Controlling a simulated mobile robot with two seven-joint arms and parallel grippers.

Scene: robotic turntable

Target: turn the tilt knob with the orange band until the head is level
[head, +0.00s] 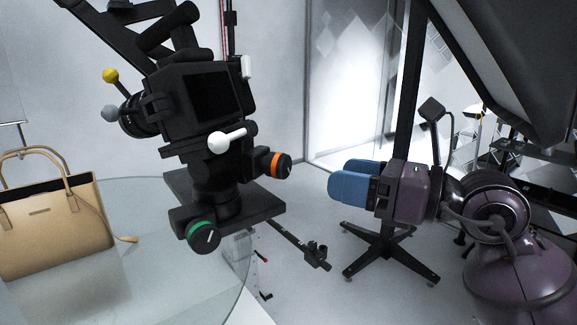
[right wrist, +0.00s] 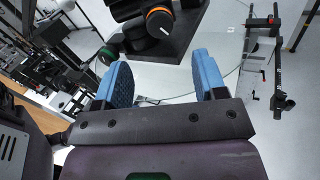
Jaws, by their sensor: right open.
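The tilt knob with the orange band (head: 280,165) sticks out from the right side of the black tripod head (head: 218,185). It also shows at the top of the right wrist view (right wrist: 160,20). The head carries a black camera (head: 205,95), which looks tilted. A white-ended lever (head: 226,141) sits below the camera. My right gripper (head: 340,182) has blue fingers and is right of the orange knob, apart from it. In the right wrist view its fingers (right wrist: 160,72) are spread with nothing between them, and the knob lies beyond them. My left gripper is not in view.
A green-banded knob (head: 203,235) sits lower on the head. A round glass turntable (head: 180,275) bears a tan handbag (head: 55,225). A black stand (head: 390,255) is behind my right gripper, and a large dark panel (head: 515,60) hangs at upper right. Space between gripper and orange knob looks clear.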

